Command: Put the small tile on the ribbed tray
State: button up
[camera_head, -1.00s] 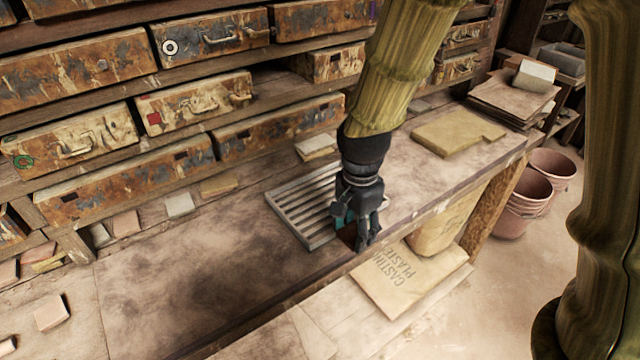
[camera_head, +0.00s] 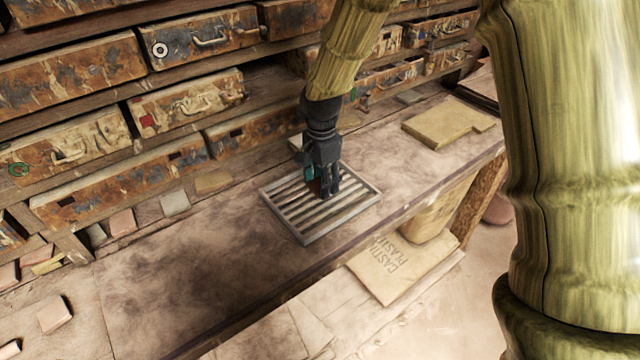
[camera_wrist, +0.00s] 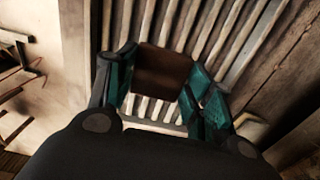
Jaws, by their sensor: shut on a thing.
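The ribbed tray (camera_head: 304,236) is a pale grey rectangular frame with parallel slats, lying on the bench. My gripper (camera_head: 322,190) points down over the tray's slats. In the wrist view my gripper (camera_wrist: 158,95) has its teal finger pads shut on a small dark brown tile (camera_wrist: 163,70). The slats of the ribbed tray (camera_wrist: 215,30) show behind and below the tile. In the head view the tile (camera_head: 313,186) is mostly hidden by the fingers. I cannot tell whether it touches the slats.
Drawers (camera_head: 190,100) line the back of the bench. Several loose tiles (camera_head: 175,203) lie along their foot. A yellowish slab (camera_head: 448,122) lies to the right on the bench. A plaster bag (camera_head: 390,268) lies below the front edge.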

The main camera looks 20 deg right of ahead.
aim_at(320, 182)
jog(key=shift+w, duration=0.4)
jog(key=shift+a+f+p, duration=0.1)
jog(key=shift+f+p, duration=0.5)
jog(key=shift+f, duration=1.15)
jog(key=shift+f, duration=0.15)
jog(key=o, duration=1.1)
jog(key=shift+c, duration=0.2)
notch_tip(320, 182, up, 12)
jog(key=b, duration=0.2)
jog(key=shift+b, duration=0.3)
